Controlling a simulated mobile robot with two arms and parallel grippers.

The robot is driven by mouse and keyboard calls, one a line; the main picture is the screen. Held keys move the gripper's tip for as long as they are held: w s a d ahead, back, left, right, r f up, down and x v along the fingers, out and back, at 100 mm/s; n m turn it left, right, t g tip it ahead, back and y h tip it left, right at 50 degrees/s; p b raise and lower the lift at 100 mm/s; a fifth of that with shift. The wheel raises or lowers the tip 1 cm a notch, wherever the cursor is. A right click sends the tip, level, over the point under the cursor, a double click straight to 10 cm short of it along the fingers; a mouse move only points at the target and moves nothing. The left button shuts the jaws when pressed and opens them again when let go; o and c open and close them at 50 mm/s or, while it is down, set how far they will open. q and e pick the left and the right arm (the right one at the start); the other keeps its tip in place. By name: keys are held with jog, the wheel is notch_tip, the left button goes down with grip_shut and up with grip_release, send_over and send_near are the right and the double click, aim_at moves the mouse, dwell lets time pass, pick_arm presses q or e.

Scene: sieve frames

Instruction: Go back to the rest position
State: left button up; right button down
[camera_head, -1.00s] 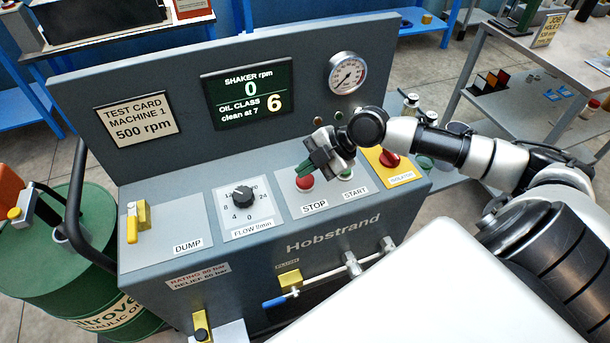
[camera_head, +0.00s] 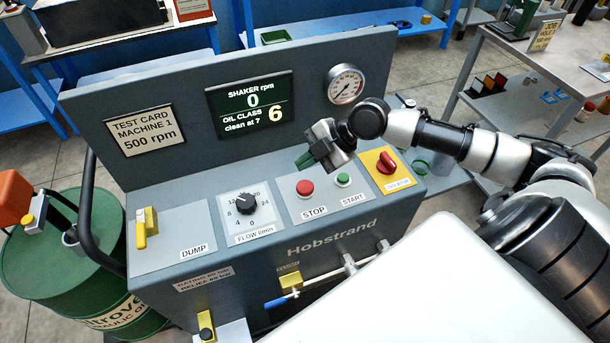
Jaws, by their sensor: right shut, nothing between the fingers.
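My right gripper (camera_head: 308,161) has green fingertips and is shut and empty. It is above the back of the grey Hobstrand machine's panel (camera_head: 330,228), just behind the red STOP button (camera_head: 305,187), and apart from it. The green START button (camera_head: 343,180) shows to its right. My right arm comes in from the right, over the machine's right end. My left gripper is not in view.
The machine also carries a flow dial (camera_head: 244,203), a yellow dump lever (camera_head: 146,228) and a red isolator knob (camera_head: 387,162). The screen (camera_head: 252,104) reads shaker 0 rpm, oil class 6. A green drum (camera_head: 95,255) stands left; a grey bench (camera_head: 540,66) stands right.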

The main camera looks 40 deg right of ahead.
dwell(0.6)
jog(key=m+g, duration=0.1)
jog(key=m, duration=0.1)
send_over(295, 227)
notch_tip(295, 227, down, 6)
jog(key=shift+f, duration=0.1)
jog(key=s+a+f+m+h, duration=0.1)
jog(key=s+f+m+h, duration=0.1)
jog(key=s+m+h, duration=0.4)
jog(key=s+f+m+h, duration=0.1)
jog(key=s+f+m, duration=0.1)
jog(key=s+m, duration=0.7)
notch_tip(295, 227, down, 24)
jog(key=m+g, duration=0.1)
jog(key=g, duration=0.1)
jog(key=s+d+f, duration=0.3)
jog(key=s+f, duration=1.3)
jog(key=f, duration=0.2)
jog(key=shift+s+g+h, duration=0.4)
